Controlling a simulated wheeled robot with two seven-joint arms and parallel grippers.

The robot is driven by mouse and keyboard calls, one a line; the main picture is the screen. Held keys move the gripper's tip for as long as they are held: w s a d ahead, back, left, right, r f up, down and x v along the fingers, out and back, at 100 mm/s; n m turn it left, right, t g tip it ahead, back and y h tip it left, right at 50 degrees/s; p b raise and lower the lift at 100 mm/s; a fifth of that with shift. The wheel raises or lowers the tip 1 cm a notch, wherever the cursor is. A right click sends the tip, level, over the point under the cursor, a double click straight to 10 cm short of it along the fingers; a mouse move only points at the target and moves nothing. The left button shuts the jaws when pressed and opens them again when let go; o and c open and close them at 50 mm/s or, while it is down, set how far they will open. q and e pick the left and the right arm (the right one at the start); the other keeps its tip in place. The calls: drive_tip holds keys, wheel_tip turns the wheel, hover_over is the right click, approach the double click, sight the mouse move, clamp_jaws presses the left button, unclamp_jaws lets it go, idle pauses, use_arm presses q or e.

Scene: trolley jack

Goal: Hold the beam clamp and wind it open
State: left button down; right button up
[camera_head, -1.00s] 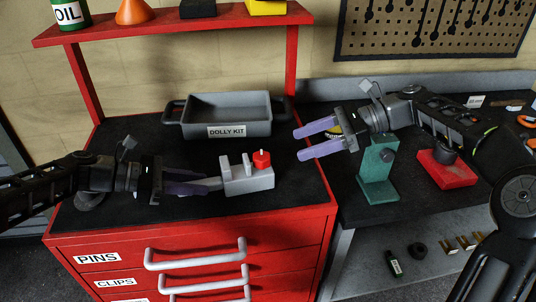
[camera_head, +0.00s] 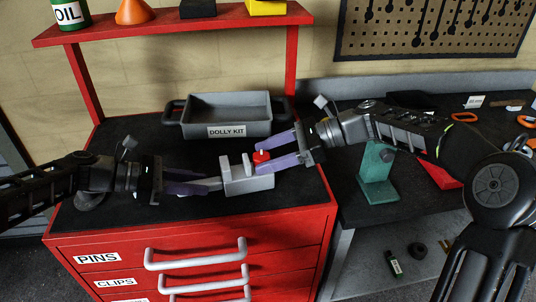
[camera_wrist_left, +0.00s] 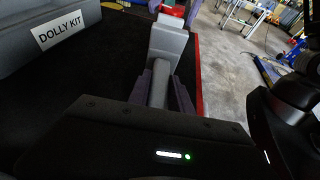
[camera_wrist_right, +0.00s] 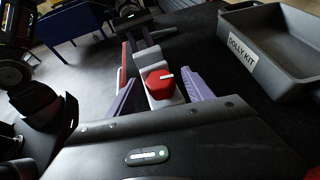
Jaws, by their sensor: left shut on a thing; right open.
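The beam clamp (camera_head: 246,183) is a grey block with upright jaws, a handle to the left and a red knob (camera_head: 261,156) at its right end. It is on the black top of the red cabinet. My left gripper (camera_head: 203,182) is shut on the clamp's grey handle, which also shows in the left wrist view (camera_wrist_left: 158,86). My right gripper (camera_head: 268,151) is open, with its purple fingers on either side of the red knob. In the right wrist view the knob (camera_wrist_right: 161,83) lies between the fingers; I cannot tell whether they touch it.
A grey tray labelled DOLLY KIT (camera_head: 227,112) stands behind the clamp. A green stand (camera_head: 377,176) and a red block (camera_head: 440,174) are on the workbench at right. A red shelf (camera_head: 170,24) with a can and a funnel is above. Drawer handles protrude at the cabinet front.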

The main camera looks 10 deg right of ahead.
drive_tip(key=shift+c, duration=0.3)
clamp_jaws()
idle(0.3)
drive_tip(key=shift+w+n+g, duration=0.15)
drive_tip(key=shift+n+g, duration=0.25)
drive_tip(key=shift+a+f+n+g, duration=0.25)
drive_tip(key=shift+n+g, duration=0.35)
drive_tip(key=shift+g, duration=0.3)
use_arm(q)
drive_tip(key=shift+d, duration=0.1)
use_arm(e)
drive_tip(key=shift+r+n+g, duration=0.1)
drive_tip(key=shift+n+g, duration=0.2)
drive_tip(key=shift+d+r, duration=0.1)
